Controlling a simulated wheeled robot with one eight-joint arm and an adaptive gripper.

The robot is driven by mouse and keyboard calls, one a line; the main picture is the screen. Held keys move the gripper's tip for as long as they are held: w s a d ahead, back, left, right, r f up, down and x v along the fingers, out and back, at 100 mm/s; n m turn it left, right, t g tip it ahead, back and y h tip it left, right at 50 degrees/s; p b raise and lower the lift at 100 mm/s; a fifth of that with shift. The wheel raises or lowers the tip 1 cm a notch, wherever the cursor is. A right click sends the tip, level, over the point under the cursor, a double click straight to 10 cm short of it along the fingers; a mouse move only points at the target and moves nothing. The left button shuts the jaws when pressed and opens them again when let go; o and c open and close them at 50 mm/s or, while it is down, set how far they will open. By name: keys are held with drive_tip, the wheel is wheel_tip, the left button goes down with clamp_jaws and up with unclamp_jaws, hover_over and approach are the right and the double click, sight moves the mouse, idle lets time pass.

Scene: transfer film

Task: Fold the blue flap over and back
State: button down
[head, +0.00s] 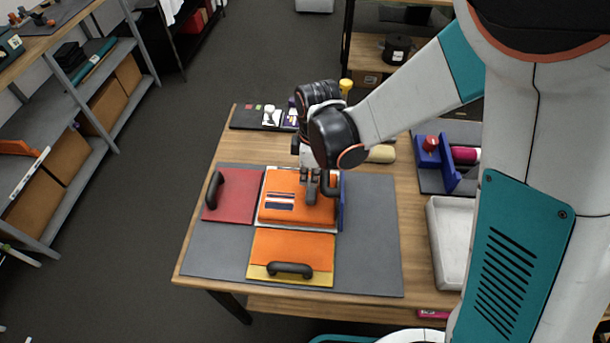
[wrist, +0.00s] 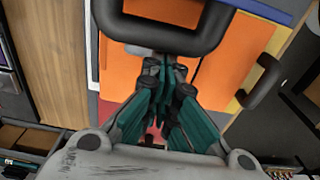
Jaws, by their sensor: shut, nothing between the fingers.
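The blue flap (head: 341,205) shows as a thin strip at the right edge of the folding board's centre and appears to stand up, seen nearly edge-on. In the wrist view its blue edge (wrist: 264,9) shows at the top. Its dark handle (wrist: 110,22) is a loop close in front of my fingers. My gripper (head: 312,184) is shut and empty, pointing down over the orange cloth (head: 285,212). In the wrist view my gripper (wrist: 165,66) is beside the handle bar; I cannot tell whether they touch. My arm and gripper hide part of the flap.
The red flap (head: 240,190) lies flat at left with a dark handle. The yellow flap (head: 258,274) lies flat in front, orange cloth over it. The grey mat (head: 370,240) is clear at right. A pale tray (head: 436,240) and a blue stand (head: 427,150) are farther right.

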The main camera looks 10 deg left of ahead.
drive_tip(key=shift+d+r, duration=0.3)
drive_tip(key=shift+d, duration=0.2)
drive_tip(key=shift+d+r, duration=0.25)
drive_tip(key=shift+d, duration=0.2)
drive_tip(key=shift+a, duration=0.1)
drive_tip(key=shift+f, duration=0.1)
